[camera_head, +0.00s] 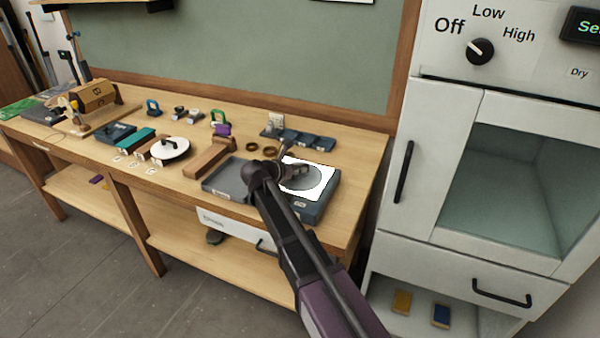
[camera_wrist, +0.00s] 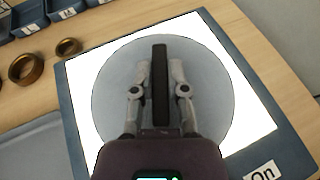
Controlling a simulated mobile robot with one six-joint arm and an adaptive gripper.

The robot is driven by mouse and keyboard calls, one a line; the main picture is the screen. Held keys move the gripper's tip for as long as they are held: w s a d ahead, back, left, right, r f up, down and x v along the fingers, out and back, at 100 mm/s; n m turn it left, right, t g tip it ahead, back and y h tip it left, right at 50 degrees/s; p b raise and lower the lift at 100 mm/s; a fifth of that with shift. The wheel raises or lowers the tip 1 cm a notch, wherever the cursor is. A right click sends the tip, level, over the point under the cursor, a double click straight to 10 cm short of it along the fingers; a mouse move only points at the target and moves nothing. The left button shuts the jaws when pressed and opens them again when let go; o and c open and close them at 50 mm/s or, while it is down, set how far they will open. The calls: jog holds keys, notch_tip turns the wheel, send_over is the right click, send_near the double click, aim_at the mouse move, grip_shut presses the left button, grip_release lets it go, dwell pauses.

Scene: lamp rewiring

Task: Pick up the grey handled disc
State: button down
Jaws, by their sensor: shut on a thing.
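The grey handled disc (camera_wrist: 215,85) lies over a bright white lit panel (camera_wrist: 248,112) in the wrist view. Its dark upright bar handle (camera_wrist: 160,75) stands between my gripper's fingers. My gripper (camera_wrist: 160,72) is shut on this handle, one finger on each side. In the head view the grey disc (camera_head: 318,180) shows on the white panel (camera_head: 325,170) at the right end of the bench, partly hidden by my arm. My gripper (camera_head: 300,172) is above it there. I cannot tell whether the disc touches the panel.
A grey tray (camera_head: 228,178) sits left of the panel. Two brass rings (camera_wrist: 45,62) and blue bins (camera_wrist: 28,20) lie behind it. A white disc with a dark knob (camera_head: 170,149) and a brown block (camera_head: 208,158) stand further left. A white cabinet (camera_head: 480,150) stands at the right.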

jog(key=shift+r, duration=0.2)
notch_tip(320, 180, up, 4)
jog(key=p, duration=0.4)
jog(key=shift+f, duration=0.2)
jog(key=s+d, duration=0.1)
jog(key=s, duration=0.4)
jog(key=s+d, duration=0.1)
jog(key=s, duration=0.4)
jog(key=s+d+r+p, duration=0.1)
jog(key=s+d, duration=0.1)
jog(key=s, duration=0.3)
jog(key=shift+s, duration=0.25)
dwell(0.9)
